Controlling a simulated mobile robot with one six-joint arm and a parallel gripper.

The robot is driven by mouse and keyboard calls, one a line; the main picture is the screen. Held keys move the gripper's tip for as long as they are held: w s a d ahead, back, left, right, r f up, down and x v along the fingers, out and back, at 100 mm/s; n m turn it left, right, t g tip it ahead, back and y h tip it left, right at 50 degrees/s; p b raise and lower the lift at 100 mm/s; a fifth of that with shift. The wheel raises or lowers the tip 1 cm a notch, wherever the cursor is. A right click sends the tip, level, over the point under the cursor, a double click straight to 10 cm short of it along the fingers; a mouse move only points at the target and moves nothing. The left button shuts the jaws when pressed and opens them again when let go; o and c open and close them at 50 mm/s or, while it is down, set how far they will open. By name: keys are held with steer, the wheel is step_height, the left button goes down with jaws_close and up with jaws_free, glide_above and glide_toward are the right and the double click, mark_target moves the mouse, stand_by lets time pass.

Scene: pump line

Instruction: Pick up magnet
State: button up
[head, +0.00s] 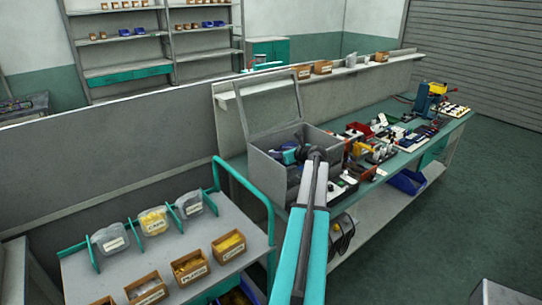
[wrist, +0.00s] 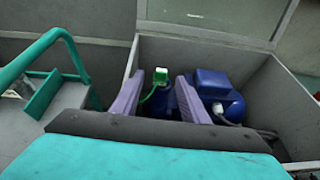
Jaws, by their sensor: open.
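My gripper (wrist: 158,80) is open, its two purple fingers pointing into an open grey box (wrist: 292,92) in the wrist view. A small green block with a white top (wrist: 161,76) and a green cable shows between the fingers, apart from both. I cannot tell for sure that it is the magnet. A blue pump or motor (wrist: 213,86) lies in the box behind and beside the right finger, which hides part of it. In the head view my gripper (head: 294,154) is at the opening of the grey box (head: 270,175), and my arm hides part of that box.
The box's raised lid (head: 268,103) stands behind it. A bench (head: 455,128) crowded with parts runs to the right. A trolley (head: 120,262) with a teal rail (head: 262,200), bins and bags stands at the left. The floor (head: 455,220) at right is mostly clear.

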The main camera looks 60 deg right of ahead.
steer(key=shift+p+x, duration=1.35)
steer(key=shift+x, duration=1.25)
steer(key=shift+s+d, duration=0.1)
steer(key=shift+d, duration=0.05)
steer(key=shift+c, duration=0.5)
jaws_close()
steer(key=shift+r, duration=0.1)
step_height(320, 180, up, 10)
steer(key=b, duration=0.3)
